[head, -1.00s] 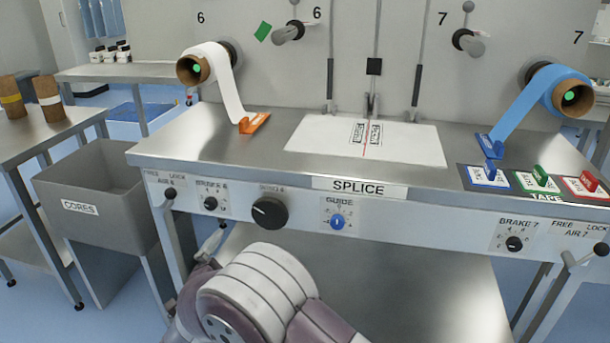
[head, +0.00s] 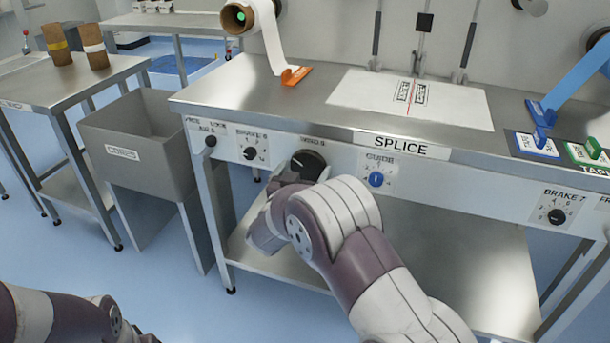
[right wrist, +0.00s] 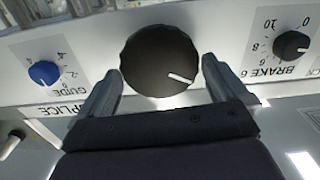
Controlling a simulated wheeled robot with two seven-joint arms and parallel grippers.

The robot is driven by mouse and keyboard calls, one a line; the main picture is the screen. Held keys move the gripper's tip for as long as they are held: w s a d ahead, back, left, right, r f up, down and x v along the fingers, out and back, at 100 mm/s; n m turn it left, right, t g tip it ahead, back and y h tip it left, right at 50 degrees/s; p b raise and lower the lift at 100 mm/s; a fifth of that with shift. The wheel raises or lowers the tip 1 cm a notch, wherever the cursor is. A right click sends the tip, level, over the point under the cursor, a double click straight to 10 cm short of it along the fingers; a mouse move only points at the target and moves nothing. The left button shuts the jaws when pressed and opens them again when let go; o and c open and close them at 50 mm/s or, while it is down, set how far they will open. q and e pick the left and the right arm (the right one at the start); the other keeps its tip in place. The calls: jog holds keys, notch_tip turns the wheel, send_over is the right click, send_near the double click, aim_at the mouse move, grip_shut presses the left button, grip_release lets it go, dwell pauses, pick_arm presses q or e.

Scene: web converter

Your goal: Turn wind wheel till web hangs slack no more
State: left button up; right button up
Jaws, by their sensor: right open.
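The wind wheel (head: 311,160) is a large black knob with a white pointer line on the bench front, under the WIND 6 label. My right gripper (head: 290,178) is at it, partly hidden by my own arm in the head view. In the right wrist view the open fingers (right wrist: 160,70) stand on either side of the wheel (right wrist: 158,45); I cannot tell whether they touch it. The white web (head: 273,42) runs from the cardboard-cored roll (head: 238,17) down to the orange clamp (head: 296,75). The roll's top is cut off. My left gripper is out of view.
The brake 6 knob (head: 249,153) and blue guide knob (head: 376,179) flank the wheel. A white splice sheet (head: 450,103) lies on the bench. A grey cores bin (head: 160,165) stands at the left. A blue web (head: 578,80) hangs at the right.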

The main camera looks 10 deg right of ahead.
jog(key=shift+w+d, duration=0.15)
jog(key=shift+w, duration=0.05)
jog(key=c, duration=0.7)
jog(key=shift+m, duration=0.3)
